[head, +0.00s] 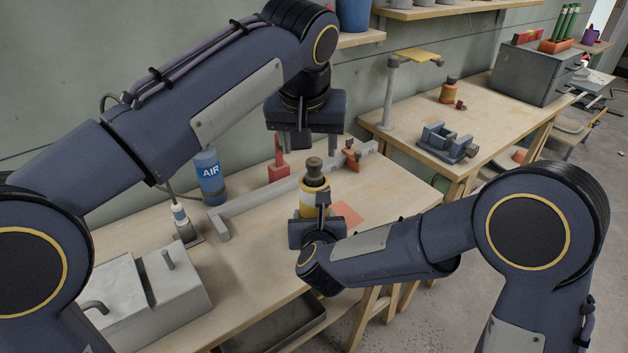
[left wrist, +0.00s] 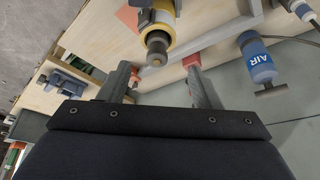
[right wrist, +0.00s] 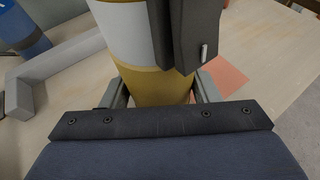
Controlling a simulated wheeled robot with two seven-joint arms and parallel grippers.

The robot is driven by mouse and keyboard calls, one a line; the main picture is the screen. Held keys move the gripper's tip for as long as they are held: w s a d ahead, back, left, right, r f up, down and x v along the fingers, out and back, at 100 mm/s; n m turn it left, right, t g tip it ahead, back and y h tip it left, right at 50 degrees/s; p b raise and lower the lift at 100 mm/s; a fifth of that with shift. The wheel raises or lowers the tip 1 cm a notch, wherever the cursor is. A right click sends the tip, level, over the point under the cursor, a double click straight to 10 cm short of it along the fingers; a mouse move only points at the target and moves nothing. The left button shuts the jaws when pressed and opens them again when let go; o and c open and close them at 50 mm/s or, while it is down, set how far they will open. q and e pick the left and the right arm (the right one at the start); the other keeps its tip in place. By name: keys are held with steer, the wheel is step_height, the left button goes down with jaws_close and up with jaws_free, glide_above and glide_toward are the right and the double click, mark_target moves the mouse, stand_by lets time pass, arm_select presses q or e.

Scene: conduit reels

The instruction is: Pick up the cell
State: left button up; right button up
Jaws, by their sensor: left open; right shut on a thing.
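The cell (head: 313,197) is a yellow and white cylinder with a dark knobbed top, upright at the near side of the workbench. My right gripper (head: 318,218) is shut on its lower part. In the right wrist view the gold and white body of the cell (right wrist: 150,85) sits between the fingers, partly covered by a dark upright piece. My left gripper (head: 306,150) is open and empty, pointing down above and behind the cell. In the left wrist view the cell's top (left wrist: 157,45) lies ahead, between and beyond the open fingers (left wrist: 160,78).
A grey angled bar (head: 265,196) lies behind the cell with red clamps on it. A blue AIR bottle (head: 209,178) stands left. A grey metal box (head: 150,290) is at near left. An orange square (head: 347,214) lies right of the cell. A second table (head: 420,118) stands behind right.

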mark_target(313, 166)
arm_select(q)
steer(key=x, duration=0.9)
steer(key=shift+w+d+f, duration=0.15)
steer(key=shift+w+d, duration=0.05)
steer(key=c, duration=1.1)
step_height(313, 166, up, 10)
steer(key=shift+r, duration=0.1)
arm_select(e)
steer(key=o, duration=1.3)
